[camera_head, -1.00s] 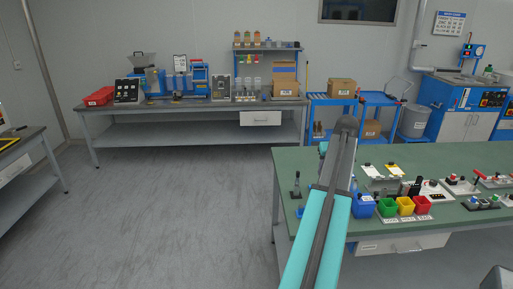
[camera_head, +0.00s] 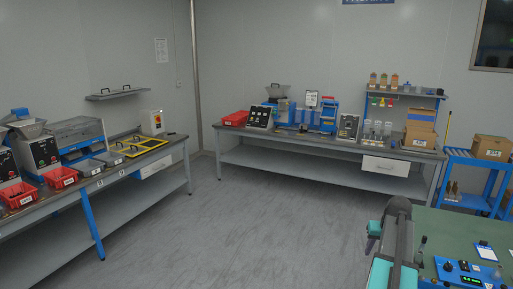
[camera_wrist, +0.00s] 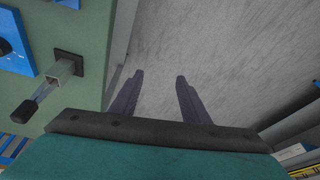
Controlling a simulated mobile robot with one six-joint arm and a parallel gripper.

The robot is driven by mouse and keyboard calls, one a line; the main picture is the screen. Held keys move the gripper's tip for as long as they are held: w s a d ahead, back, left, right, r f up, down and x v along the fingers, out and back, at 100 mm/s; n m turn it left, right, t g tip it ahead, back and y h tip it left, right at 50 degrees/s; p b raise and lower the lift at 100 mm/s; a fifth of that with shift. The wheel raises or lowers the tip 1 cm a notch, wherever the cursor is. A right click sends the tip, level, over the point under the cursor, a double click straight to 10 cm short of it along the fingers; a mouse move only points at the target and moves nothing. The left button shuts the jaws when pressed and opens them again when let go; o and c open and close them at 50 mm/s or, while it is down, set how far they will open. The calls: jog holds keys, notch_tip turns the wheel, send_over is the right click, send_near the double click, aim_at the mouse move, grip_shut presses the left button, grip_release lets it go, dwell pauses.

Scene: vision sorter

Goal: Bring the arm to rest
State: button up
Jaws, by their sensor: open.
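My gripper (camera_wrist: 157,95) shows in the wrist view with its two dark fingers apart and nothing between them. It points down over bare grey floor (camera_wrist: 200,45), beside the edge of the green-topped table (camera_wrist: 85,22). In the head view my arm, with teal and grey links, stands at the lower right over the left end of the green table (camera_head: 450,228). The fingers are not clearly visible there.
A metal post fixture with a dark handle (camera_wrist: 63,72) stands on the green table close to my gripper. A long bench (camera_head: 325,147) stands along the back wall. Another bench (camera_head: 115,175) with red bins (camera_head: 62,178) is at left. The floor between (camera_head: 200,240) is clear.

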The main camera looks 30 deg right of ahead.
jog(key=w+a+f+n+y, duration=0.1)
jog(key=w+a+f, duration=0.3)
jog(key=a, duration=0.5)
jog(key=w+a+f+n+g, duration=0.1)
jog(key=w+a+f, duration=0.3)
jog(key=a, duration=0.5)
jog(key=w+a+f+n+y, duration=0.1)
jog(key=w+a+f, duration=0.35)
jog(key=a, duration=0.45)
jog(key=s+a+f+n+g, duration=0.15)
jog(key=a+f, duration=0.25)
jog(key=a, duration=0.7)
jog(key=s+a+f+n, duration=0.2)
jog(key=a+f, duration=0.1)
jog(key=a, duration=0.7)
jog(key=s+a+f+n+g, duration=0.15)
jog(key=a+f, duration=0.25)
jog(key=a, duration=0.7)
jog(key=s+f+g, duration=0.2)
jog(key=s+f, duration=0.6)
jog(key=s, duration=0.4)
jog(key=s+f+g, duration=0.2)
jog(key=s+f, duration=0.7)
jog(key=s, duration=0.4)
jog(key=shift+s+d+f+g, duration=0.3)
